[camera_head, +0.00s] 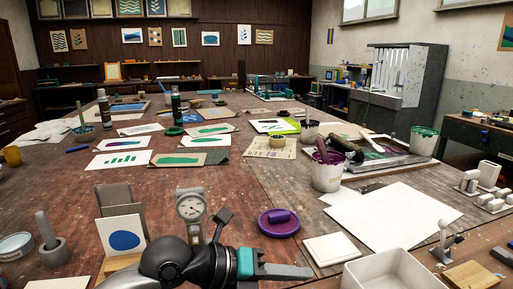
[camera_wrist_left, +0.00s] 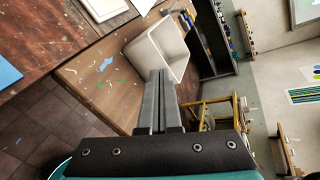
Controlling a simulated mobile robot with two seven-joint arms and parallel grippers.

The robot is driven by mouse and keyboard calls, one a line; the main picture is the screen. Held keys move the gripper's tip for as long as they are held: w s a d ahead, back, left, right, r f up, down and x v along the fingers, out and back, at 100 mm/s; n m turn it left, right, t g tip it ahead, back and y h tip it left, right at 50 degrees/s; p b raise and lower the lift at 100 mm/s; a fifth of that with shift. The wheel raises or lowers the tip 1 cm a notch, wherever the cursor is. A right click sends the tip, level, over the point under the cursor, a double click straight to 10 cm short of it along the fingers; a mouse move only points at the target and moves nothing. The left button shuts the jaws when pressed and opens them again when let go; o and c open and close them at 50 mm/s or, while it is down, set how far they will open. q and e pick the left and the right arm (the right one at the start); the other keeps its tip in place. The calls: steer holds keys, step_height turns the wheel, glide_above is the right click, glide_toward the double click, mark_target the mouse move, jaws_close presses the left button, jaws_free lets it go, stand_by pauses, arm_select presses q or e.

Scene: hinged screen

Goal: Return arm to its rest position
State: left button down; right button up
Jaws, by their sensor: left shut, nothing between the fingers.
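My left gripper (camera_head: 308,271) is shut and empty. It reaches in from the bottom of the head view and points right, near the table's front edge. Its closed grey fingers also show in the left wrist view (camera_wrist_left: 161,78), with a white open bin (camera_wrist_left: 160,48) behind the tips. The bin stands to the right of the gripper in the head view (camera_head: 390,272). A screen-printing frame (camera_head: 405,160) lies on the right of the table, well beyond the gripper. My right gripper is not in view.
Near my left arm stand a dial gauge (camera_head: 191,208), a card with a blue oval (camera_head: 124,235) and a mortar (camera_head: 53,252). A purple dish (camera_head: 278,222) and a white block (camera_head: 332,249) lie beyond the gripper. A large white sheet (camera_head: 392,216) lies to the right.

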arm_select(q)
step_height(320, 180, up, 10)
steer(key=s+d+n+t+h, duration=0.1)
steer(key=s+n+t+h, duration=0.15)
steer(key=n+h, duration=0.35)
steer(key=w+a+r+n+t+y, duration=0.4)
steer(key=a+n+t, duration=0.4)
steer(key=n+t, duration=0.4)
steer(key=a+f+n+g+y, duration=0.2)
steer(key=a+f+n+y, duration=1.3)
steer(key=f+n+y, duration=0.15)
steer(key=s+f+n+g+h, duration=0.2)
steer(key=s+f+g, duration=1.1)
steer(key=s+f, duration=0.7)
step_height(320, 180, down, 21)
steer(key=s+a+g, duration=0.1)
steer(key=s, duration=0.1)
steer(key=s+a+f+g, duration=0.1)
steer(key=s+a+f, duration=0.2)
steer(key=s+f, duration=1)
steer(key=shift+s+a+f+m, duration=0.15)
steer(key=shift+s+a+m, duration=0.25)
steer(key=shift+s, duration=0.1)
